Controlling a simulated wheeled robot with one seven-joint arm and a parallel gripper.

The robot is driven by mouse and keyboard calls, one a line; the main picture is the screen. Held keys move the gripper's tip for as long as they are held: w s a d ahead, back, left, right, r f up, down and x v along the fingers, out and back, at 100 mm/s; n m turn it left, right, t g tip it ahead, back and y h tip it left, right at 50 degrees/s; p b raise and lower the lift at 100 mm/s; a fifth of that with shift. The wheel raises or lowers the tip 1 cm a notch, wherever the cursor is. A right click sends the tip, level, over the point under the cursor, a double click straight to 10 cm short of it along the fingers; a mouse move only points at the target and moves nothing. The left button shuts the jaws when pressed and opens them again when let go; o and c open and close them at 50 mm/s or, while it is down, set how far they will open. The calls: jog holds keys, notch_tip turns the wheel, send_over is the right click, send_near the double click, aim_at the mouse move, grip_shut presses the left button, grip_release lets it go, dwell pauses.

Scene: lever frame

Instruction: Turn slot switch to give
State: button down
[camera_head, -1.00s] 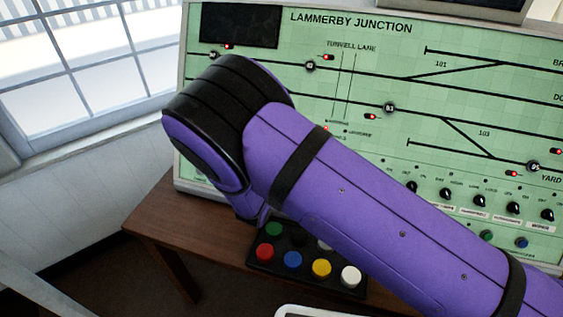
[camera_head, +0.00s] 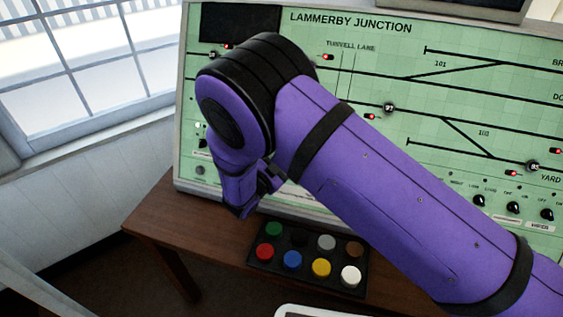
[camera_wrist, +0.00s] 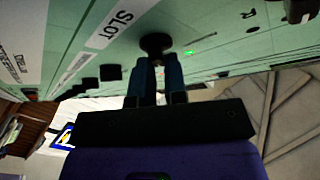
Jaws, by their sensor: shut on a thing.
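The slot switch (camera_wrist: 155,42) is a dark round knob on the pale green panel, beside a white label reading SLOT (camera_wrist: 118,22) in the wrist view. My gripper (camera_wrist: 158,64) has its two blue fingers close together at the knob, shut on it. Which setting the knob points to cannot be read, and no "give" mark is legible. In the head view my purple arm hides the fingers and the switch.
The Lammerby Junction panel (camera_head: 350,30) stands on a brown wooden desk (camera_head: 165,222). A black box of coloured buttons (camera_head: 257,262) lies on the desk below my arm. More dark knobs (camera_head: 512,208) line the panel at right. A window (camera_head: 75,60) is at left.

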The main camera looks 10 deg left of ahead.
jog(key=shift+w, duration=0.1)
jog(key=c, duration=1.2)
grip_release()
jog(key=shift+d, duration=0.1)
jog(key=shift+o, duration=0.2)
jog(key=v, duration=1.1)
jog(key=shift+w, duration=0.1)
jog(key=shift+r, duration=0.1)
